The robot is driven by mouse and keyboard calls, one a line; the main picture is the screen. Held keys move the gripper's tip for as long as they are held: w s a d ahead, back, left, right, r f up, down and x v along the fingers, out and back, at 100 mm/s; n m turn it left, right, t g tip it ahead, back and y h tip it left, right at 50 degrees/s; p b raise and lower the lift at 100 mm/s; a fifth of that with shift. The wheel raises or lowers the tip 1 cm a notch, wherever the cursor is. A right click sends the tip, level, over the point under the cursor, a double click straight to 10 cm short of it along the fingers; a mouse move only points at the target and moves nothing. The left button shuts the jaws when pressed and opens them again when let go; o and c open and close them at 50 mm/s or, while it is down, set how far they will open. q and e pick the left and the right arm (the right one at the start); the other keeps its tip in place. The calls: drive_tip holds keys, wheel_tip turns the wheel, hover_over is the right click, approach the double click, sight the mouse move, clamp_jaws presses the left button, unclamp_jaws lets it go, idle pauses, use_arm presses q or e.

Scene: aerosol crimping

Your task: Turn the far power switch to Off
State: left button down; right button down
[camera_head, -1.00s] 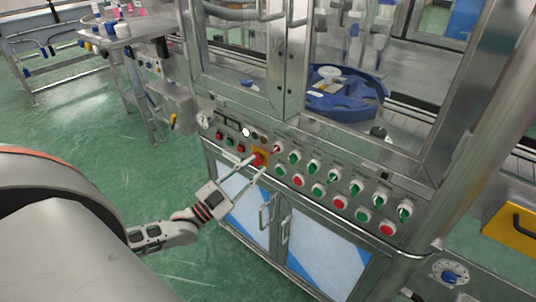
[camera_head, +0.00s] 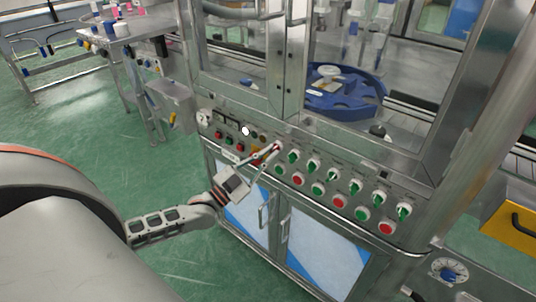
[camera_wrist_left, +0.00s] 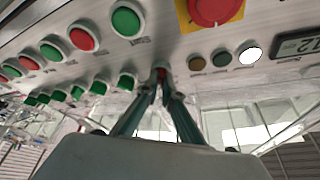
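The far power switch, a small red knob (camera_head: 277,147), is at the left end of the row of rotary switches on the machine's sloping panel. My left gripper (camera_head: 275,151) reaches it from the lower left. In the left wrist view the gripper's two fingers (camera_wrist_left: 161,84) come together at their tips, with the red knob (camera_wrist_left: 160,73) between them. The fingers hide much of the knob, so its turned position cannot be read. My right gripper is not in view.
Beside the knob is a large red button on a yellow plate (camera_wrist_left: 190,22), close to my left fingers. Green rotary switches (camera_head: 313,164) and round red and green buttons fill the panel to the right. Cabinet doors (camera_head: 325,250) with handles are below.

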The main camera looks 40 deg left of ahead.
use_arm(q)
drive_tip(key=shift+n, duration=0.3)
drive_tip(key=shift+r+n+t+y+p, duration=0.1)
drive_tip(key=shift+n+t+y+p, duration=0.3)
drive_tip(key=shift+n, duration=0.3)
drive_tip(key=n+y+p, duration=0.1)
drive_tip(key=n, duration=0.2)
drive_tip(key=shift+d+n+y, duration=0.15)
drive_tip(key=shift+n+y, duration=0.15)
drive_tip(key=n+y+p, duration=0.1)
drive_tip(key=n, duration=0.1)
drive_tip(key=shift+n+t+y, duration=0.3)
drive_tip(key=shift+t, duration=0.1)
drive_tip(key=shift+d+n+y+p, duration=0.1)
drive_tip(key=shift+n+y+p, duration=0.3)
drive_tip(key=shift+n+p, duration=0.25)
drive_tip(key=n+y+p, duration=0.1)
drive_tip(key=n, duration=0.1)
drive_tip(key=n+y+p, duration=0.1)
drive_tip(key=n, duration=0.2)
drive_tip(key=shift+d+n+y+p, duration=0.15)
drive_tip(key=shift+n+y+p, duration=0.2)
drive_tip(key=shift+y, duration=0.05)
drive_tip(key=shift+n+g+y+p, duration=0.5)
drive_tip(key=shift+n+p, duration=0.05)
drive_tip(key=shift+n, duration=0.55)
